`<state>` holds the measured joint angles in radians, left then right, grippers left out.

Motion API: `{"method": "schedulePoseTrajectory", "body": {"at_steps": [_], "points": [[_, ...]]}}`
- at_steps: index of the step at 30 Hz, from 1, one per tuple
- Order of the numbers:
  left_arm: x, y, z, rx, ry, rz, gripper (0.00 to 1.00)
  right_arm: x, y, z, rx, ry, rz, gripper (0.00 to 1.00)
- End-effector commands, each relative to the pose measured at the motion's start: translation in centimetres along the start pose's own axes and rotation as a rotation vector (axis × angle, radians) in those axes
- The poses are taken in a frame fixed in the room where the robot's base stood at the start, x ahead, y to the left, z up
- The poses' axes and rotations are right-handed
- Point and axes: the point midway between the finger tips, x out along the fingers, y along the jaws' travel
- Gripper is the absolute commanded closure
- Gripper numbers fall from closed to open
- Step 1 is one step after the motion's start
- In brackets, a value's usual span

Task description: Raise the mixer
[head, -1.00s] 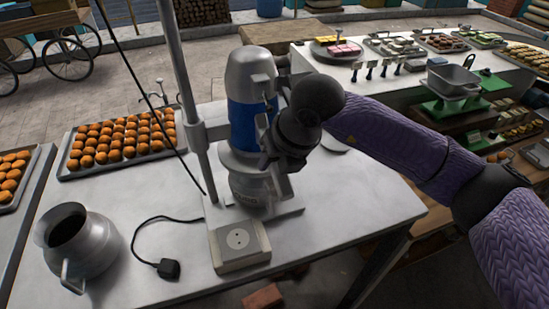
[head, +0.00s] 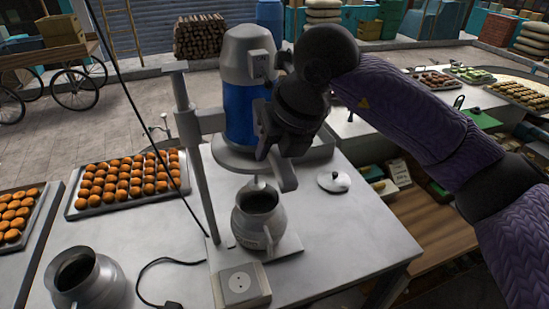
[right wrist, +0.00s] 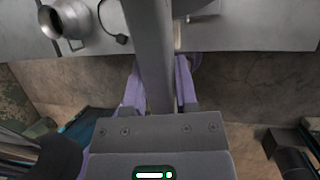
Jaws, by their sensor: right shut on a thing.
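The mixer (head: 240,112), with a blue body and a grey cap, sits high on its upright stand post (head: 196,165). Its whisk end hangs just above the mouth of a metal pot (head: 258,222) on the stand base. My right gripper (head: 271,142) is at the mixer's near right side. In the right wrist view, my right gripper (right wrist: 159,85) has its fingers shut on a grey bar of the mixer (right wrist: 150,45). My left gripper is not in view.
A socket box (head: 241,286) stands in front of the base. A second metal jug (head: 85,280) and a black cable (head: 165,265) lie left of it. A tray of orange balls (head: 128,183) is at back left. A white lid (head: 333,181) lies on the table at right.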

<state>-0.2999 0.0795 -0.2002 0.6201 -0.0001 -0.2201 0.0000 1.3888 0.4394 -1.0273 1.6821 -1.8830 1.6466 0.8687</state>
Motion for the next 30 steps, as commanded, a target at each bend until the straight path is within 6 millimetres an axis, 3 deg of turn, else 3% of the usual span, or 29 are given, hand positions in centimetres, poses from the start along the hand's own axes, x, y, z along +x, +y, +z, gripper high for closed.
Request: {"method": "schedulePoseTrajectory", "body": {"at_steps": [7,8,12,22,30], "points": [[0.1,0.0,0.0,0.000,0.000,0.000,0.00,0.0,0.0,0.0,0.000,-0.002,0.000,1.00],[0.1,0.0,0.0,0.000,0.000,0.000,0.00,0.0,0.0,0.0,0.000,-0.002,0.000,0.60],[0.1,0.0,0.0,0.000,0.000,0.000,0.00,0.1,0.0,0.0,0.000,-0.001,0.000,0.30],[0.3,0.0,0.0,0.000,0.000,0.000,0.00,-0.3,0.0,0.0,0.000,-0.002,0.001,0.29],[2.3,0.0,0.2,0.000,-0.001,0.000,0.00,-6.6,-0.1,0.0,0.000,-0.006,0.000,0.29]]}}
